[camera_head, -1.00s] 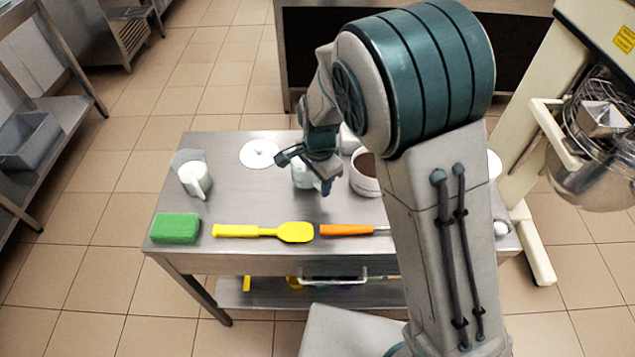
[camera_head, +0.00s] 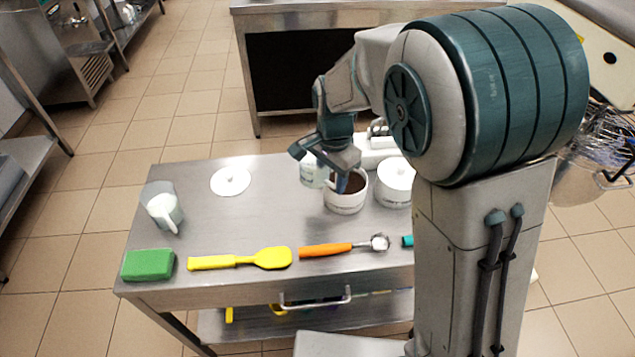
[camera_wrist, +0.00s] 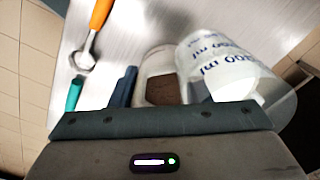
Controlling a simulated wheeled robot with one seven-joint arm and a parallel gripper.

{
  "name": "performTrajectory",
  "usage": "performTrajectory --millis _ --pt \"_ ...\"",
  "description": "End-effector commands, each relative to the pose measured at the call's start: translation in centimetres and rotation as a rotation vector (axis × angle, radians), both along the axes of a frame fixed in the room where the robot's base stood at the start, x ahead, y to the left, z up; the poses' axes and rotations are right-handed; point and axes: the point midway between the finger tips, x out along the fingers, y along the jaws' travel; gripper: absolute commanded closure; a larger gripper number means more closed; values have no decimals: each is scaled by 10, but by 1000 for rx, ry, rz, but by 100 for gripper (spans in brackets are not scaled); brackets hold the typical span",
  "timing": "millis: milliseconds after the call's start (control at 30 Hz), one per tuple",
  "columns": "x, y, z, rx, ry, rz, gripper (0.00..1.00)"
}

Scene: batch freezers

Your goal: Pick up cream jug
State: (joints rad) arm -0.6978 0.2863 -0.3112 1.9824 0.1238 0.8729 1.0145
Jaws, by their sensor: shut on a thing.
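In the wrist view the jug (camera_wrist: 225,65) is tilted in the picture, in front of a tub of brown contents. Its contents and base are hidden. A second, clear jug with white contents (camera_head: 163,208) stands at the table's left side, apart from my gripper.
The white tub of brown contents (camera_head: 346,196) is close by the held jug, with a white lidded pot (camera_head: 395,184) to its right. A green sponge (camera_head: 148,265), yellow spatula (camera_head: 240,260) and orange-handled scoop (camera_head: 335,249) lie along the front. A white disc (camera_head: 230,181) lies flat.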

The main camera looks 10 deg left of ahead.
Motion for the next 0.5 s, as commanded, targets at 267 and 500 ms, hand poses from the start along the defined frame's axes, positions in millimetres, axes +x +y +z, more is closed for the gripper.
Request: performTrajectory --millis 267,500 --pt "5 -17 11 2 -1 -2 94" --pt "7 -24 15 1 -1 -1 94"
